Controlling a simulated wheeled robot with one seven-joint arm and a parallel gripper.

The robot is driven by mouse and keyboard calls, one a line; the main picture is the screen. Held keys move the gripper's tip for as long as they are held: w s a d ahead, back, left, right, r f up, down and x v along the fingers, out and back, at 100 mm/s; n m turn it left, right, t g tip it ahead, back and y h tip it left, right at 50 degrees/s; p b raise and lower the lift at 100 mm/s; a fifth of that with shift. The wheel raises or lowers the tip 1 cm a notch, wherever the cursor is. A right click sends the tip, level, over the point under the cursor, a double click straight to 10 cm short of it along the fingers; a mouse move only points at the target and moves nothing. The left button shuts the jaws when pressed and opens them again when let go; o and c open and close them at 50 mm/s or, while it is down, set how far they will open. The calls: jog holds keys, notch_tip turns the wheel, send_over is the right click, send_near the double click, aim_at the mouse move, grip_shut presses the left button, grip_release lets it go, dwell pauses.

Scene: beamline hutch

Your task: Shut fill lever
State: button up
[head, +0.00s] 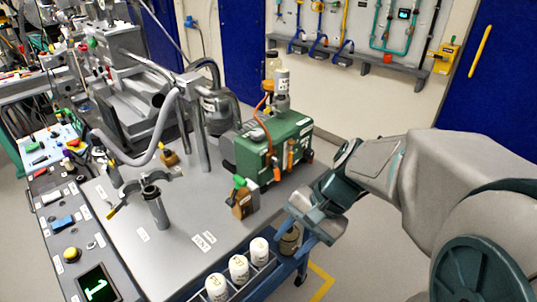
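My gripper (312,217) hangs at the right end of the grey bench top, in front of the green box. It is seen from behind and the side, so the gap between its fingers is not clear. I see nothing held in it. The fill lever cannot be singled out for certain. A brass valve block with a green top (241,196) stands on the bench, left of my gripper and apart from it. Orange handles (290,155) stand upright on the front of the green box (265,150). Small white labels (203,242) lie on the bench near the valve block; their print is too small to read surely.
White-capped bottles (239,268) stand in a rack along the front edge. A clamp post (154,205), grey pipes (195,125) and a console with a green display (97,289) fill the left. The floor (375,260) beneath my arm is clear.

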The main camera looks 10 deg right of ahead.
jog(key=w+d+f+m+t+y+b, duration=0.3)
jog(key=w+d+m+t+y+b, duration=0.1)
jog(key=w+d+m+t, duration=0.35)
jog(key=w+d+f+m+t+y+b, duration=0.3)
jog(key=w+d+m+t+b, duration=0.15)
jog(key=w+d+m, duration=0.4)
jog(key=w+a, duration=0.3)
jog(key=a, duration=0.1)
jog(key=w+a+m+p, duration=0.1)
jog(key=w+a, duration=0.2)
jog(key=a, duration=0.1)
jog(key=w+a+m, duration=0.1)
jog(key=w+a, duration=0.2)
jog(key=a, duration=0.1)
jog(key=shift+w+f, duration=0.2)
jog(key=shift+w, duration=0.05)
grip_shut()
